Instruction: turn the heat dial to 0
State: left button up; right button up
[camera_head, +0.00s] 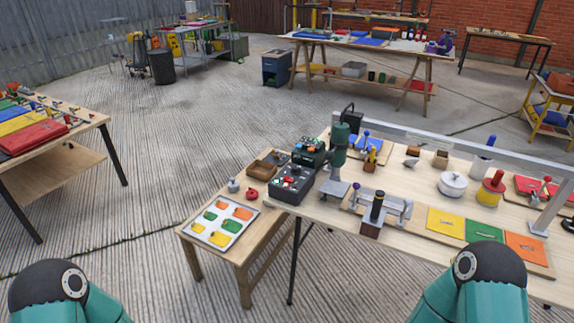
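A black control box (291,184) with small red and pale controls on its top sits at the left end of the right-hand workbench. A second dark box (309,151) with a greenish top stands just behind it. Either may carry the heat dial; the dial, its markings and its setting are too small to make out. Teal links of my two arms show at the bottom left and bottom right, well short of the boxes. Neither of my grippers is in view.
A green press-like device (340,146) stands right of the boxes. A low wooden table (247,258) in front of them bears a tray (196,236) of coloured pieces. A metal rail (440,140) spans the workbench. Open concrete floor (150,200) lies to the left.

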aim_at(296, 170)
jog(key=u, duration=0.05)
jog(key=i, duration=0.9)
jog(key=u, duration=0.05)
